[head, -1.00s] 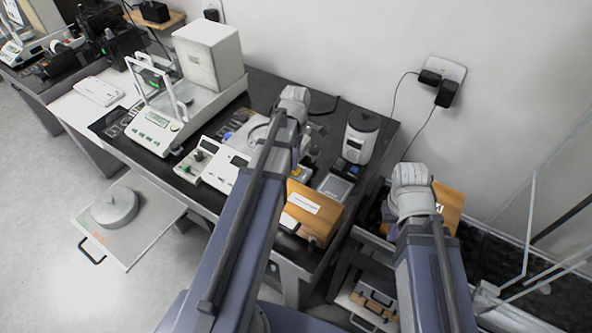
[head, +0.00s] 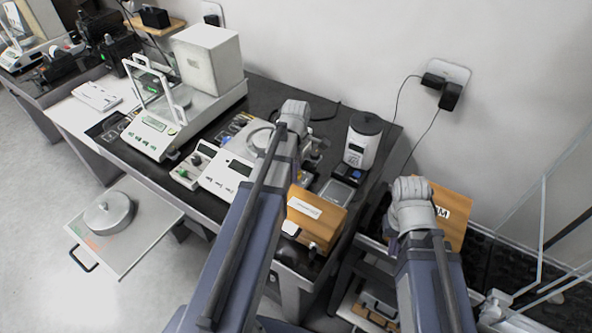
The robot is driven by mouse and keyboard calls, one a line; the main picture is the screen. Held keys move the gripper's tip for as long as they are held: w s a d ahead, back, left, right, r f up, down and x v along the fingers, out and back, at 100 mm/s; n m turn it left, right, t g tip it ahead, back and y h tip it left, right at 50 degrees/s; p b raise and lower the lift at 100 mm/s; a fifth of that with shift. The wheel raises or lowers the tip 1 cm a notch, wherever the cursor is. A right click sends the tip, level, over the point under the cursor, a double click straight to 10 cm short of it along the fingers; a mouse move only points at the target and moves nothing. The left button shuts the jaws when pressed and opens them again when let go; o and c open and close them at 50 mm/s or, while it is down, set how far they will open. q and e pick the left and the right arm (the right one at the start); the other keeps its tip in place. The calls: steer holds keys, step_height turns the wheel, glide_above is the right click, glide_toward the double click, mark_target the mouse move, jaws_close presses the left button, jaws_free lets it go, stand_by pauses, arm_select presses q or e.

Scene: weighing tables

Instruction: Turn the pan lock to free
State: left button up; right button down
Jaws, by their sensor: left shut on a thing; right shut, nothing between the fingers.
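A light balance (head: 226,176) with a dark display and a round pan (head: 262,138) stands on the dark table, just left of my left arm. I cannot make out its pan lock; my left arm covers part of that area. My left gripper (head: 312,156) shows only in part beside its wrist, low over the table at the balance's right side. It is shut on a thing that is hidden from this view. My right wrist (head: 411,196) is over the lower area to the right, and it hides the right gripper.
A wooden box (head: 316,214) with a white label stands near the table's front edge. A white device with a dark round top (head: 362,138) stands at the back right. A larger balance (head: 160,128) with a glass-framed shield is at the left. Another wooden box (head: 447,205) is beyond my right wrist.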

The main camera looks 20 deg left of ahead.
arm_select(q)
jaws_close()
steer(key=shift+m, duration=0.3)
steer(key=m, duration=0.3)
steer(key=shift+m, duration=2.6)
steer(key=o, duration=0.6)
jaws_free()
